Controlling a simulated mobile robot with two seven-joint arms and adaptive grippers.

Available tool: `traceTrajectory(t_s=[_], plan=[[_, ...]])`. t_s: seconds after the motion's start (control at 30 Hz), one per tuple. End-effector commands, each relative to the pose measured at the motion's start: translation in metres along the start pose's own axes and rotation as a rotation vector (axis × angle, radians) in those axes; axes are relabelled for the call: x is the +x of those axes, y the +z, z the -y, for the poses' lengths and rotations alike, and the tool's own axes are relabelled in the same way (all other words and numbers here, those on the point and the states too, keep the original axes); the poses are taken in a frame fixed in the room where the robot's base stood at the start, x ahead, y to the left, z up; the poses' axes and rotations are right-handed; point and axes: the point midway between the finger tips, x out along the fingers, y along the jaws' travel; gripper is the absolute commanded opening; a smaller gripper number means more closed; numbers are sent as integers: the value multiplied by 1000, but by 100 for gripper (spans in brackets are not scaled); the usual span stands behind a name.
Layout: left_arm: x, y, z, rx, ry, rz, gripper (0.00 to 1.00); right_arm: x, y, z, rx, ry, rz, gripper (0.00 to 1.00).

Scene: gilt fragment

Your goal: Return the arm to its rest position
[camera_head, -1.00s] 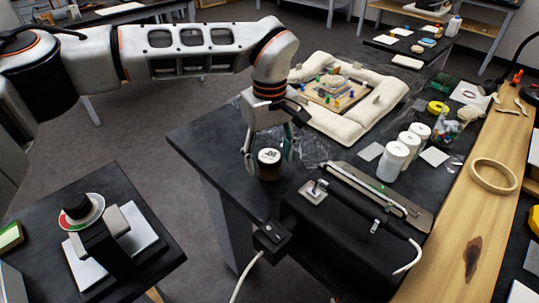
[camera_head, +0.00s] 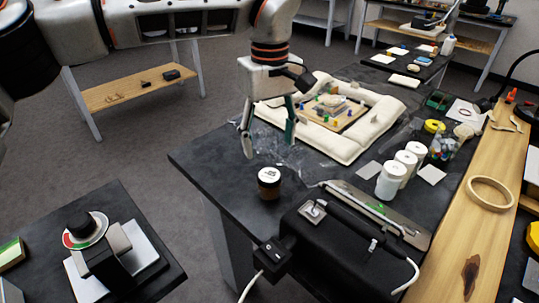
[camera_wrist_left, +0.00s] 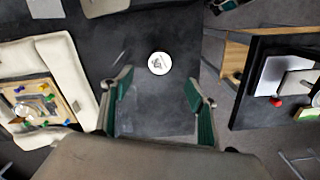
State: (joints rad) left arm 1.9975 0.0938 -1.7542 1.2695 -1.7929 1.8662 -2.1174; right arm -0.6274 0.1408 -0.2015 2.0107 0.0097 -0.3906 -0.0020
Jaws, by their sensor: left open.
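My left gripper (camera_head: 268,142) is open and empty, raised above the black table (camera_head: 225,165) near its back left part. A small dark brown jar with a white lid (camera_head: 269,182) stands upright on the table, below and apart from the fingertips. In the left wrist view the jar's white lid (camera_wrist_left: 160,63) shows beyond the two green-padded fingers (camera_wrist_left: 160,108), with clear table between. My left arm comes in from the upper left. My right gripper is in neither current view.
A padded white frame (camera_head: 350,150) around a board with coloured pins lies behind the gripper. A black case-like device (camera_head: 345,240), white jars (camera_head: 390,180) and a wooden ring (camera_head: 491,194) are to the right. A smaller table (camera_head: 150,235) stands at lower left.

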Motion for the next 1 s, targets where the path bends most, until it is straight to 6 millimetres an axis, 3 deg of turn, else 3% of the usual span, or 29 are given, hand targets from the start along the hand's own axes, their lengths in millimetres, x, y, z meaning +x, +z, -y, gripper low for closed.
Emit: traceTrajectory(t_s=[0.2,0.57,0.77,1.0], plan=[[-15,0,0,1,0,0,59,-2,-1,1,3,-2,-1,40],[-14,0,0,0,-1,1,59,-4,4,3,4,-4,8,40],[4,0,0,0,-3,4,59,-3,7,3,3,-4,11,40],[47,1,0,1,-4,6,59,2,6,-1,-3,3,5,40]])
